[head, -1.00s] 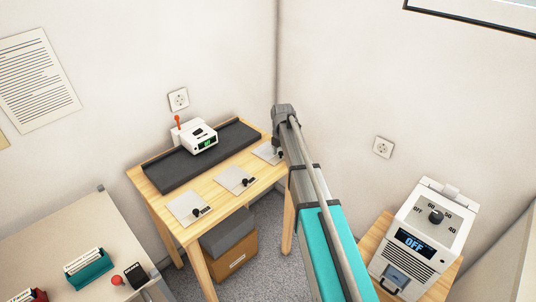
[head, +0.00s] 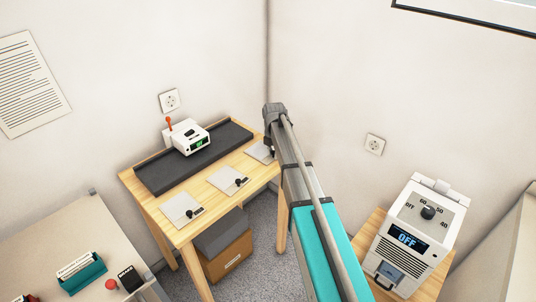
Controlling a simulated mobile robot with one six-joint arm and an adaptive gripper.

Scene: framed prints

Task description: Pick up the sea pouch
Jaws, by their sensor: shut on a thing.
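I cannot pick out a sea pouch for sure, as the labels are too small to read. Three flat pale grey pieces lie along the front of the wooden table: a left one (head: 180,207), a middle one (head: 225,179) and a right one (head: 258,151). The left and middle ones each bear a small black knob and a dark label. My arm covers the right end of the right one. My gripper does not show; only the links of my arm are in view.
A white device (head: 190,138) with a green display stands on the dark mat (head: 160,180) at the table's back. A cardboard box (head: 228,259) is under the table. A white unit (head: 418,232) reading OFF stands at right. A teal card holder (head: 83,276) sits on the left table.

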